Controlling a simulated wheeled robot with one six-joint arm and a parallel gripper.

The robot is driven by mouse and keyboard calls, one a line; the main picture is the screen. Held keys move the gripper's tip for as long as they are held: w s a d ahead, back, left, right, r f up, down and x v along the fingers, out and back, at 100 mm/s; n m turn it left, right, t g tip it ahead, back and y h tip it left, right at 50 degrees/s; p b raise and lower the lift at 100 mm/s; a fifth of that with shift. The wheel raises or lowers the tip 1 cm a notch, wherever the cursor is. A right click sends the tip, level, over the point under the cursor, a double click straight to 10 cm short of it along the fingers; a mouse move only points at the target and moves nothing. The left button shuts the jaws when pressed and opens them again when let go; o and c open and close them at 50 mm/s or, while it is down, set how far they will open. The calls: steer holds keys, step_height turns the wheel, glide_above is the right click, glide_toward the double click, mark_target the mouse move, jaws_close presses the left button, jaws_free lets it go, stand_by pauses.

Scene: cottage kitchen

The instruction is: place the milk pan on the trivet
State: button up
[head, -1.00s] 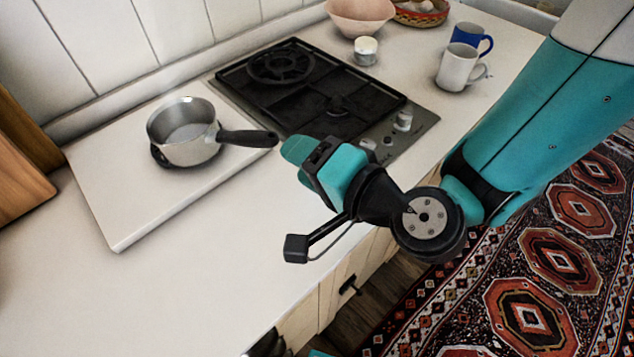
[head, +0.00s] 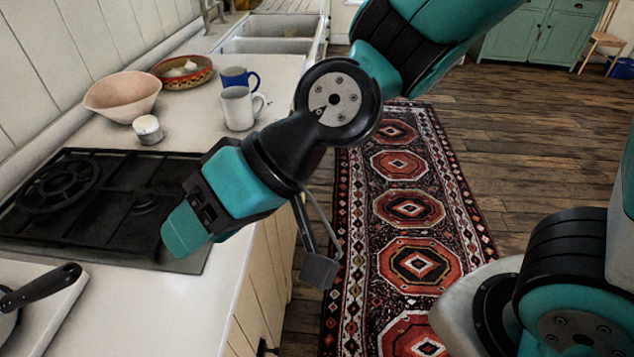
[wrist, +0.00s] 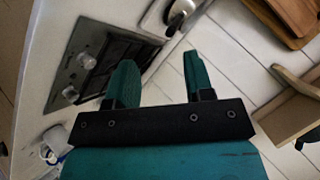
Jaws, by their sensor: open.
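The milk pan (head: 8,318) is cut off at the left edge of the head view, where mainly its black handle (head: 40,287) shows. It stands on a white board (head: 52,315) on the counter. In the wrist view part of the pan (wrist: 178,12) shows at the top, beyond the fingertips. My gripper (head: 185,232) is in the air by the hob's front edge, right of the pan's handle. Its two fingers are apart and empty in the wrist view (wrist: 158,75). I cannot make out a trivet in the current views.
A black hob (head: 100,200) lies behind my gripper. A white mug (head: 238,108), blue mug (head: 238,77), small white pot (head: 147,129), pink bowl (head: 122,95) and patterned basket (head: 182,73) stand farther back. Wooden boards (wrist: 285,20) show in the wrist view. A rug covers the floor right.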

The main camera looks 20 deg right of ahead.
steer(key=s+d+r+h, duration=0.2)
steer(key=d+h, duration=0.4)
steer(key=d, duration=0.9)
steer(key=shift+s+d+n+g, duration=0.3)
steer(key=shift+s+g, duration=0.1)
steer(key=shift+s, duration=0.25)
steer(key=shift+r, duration=0.1)
